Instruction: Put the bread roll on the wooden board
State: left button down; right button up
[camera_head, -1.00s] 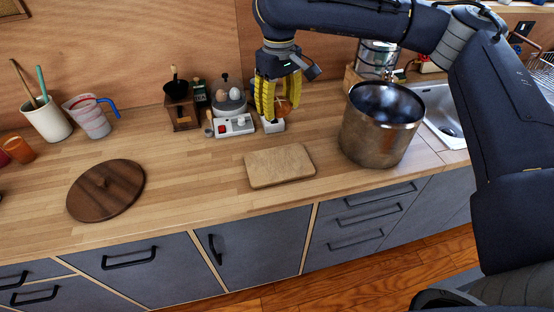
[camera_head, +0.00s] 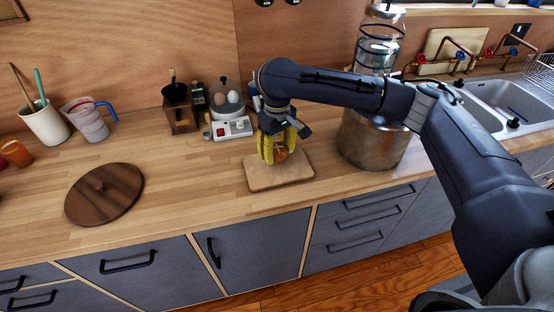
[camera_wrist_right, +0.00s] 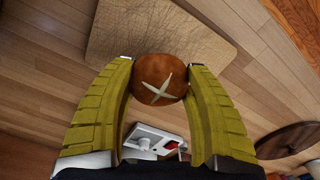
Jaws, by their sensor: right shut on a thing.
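The bread roll (camera_head: 281,154) is brown and round, with a pale cross on its top that shows in the right wrist view (camera_wrist_right: 160,80). My right gripper (camera_head: 279,151), with yellow fingers, is shut on the roll from both sides. In the head view the roll is over the back part of the wooden board (camera_head: 283,180), a pale rectangle on the counter. The board also shows in the right wrist view (camera_wrist_right: 150,30), beyond the roll. I cannot tell whether the roll touches the board. My left gripper is not in view.
A large metal pot (camera_head: 371,143) stands to the right of the board, partly behind my right arm. A round dark wooden lid (camera_head: 104,195) lies at left. An egg cooker (camera_head: 227,115) and a grinder (camera_head: 181,109) stand behind. The counter left of the board is clear.

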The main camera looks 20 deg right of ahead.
aim_at(277, 165)
jog(key=shift+f, duration=1.95)
jog(key=shift+f, duration=0.15)
jog(key=o, duration=1.2)
jog(key=shift+c, duration=0.2)
notch_tip(277, 165, up, 12)
jog(key=shift+r, duration=0.15)
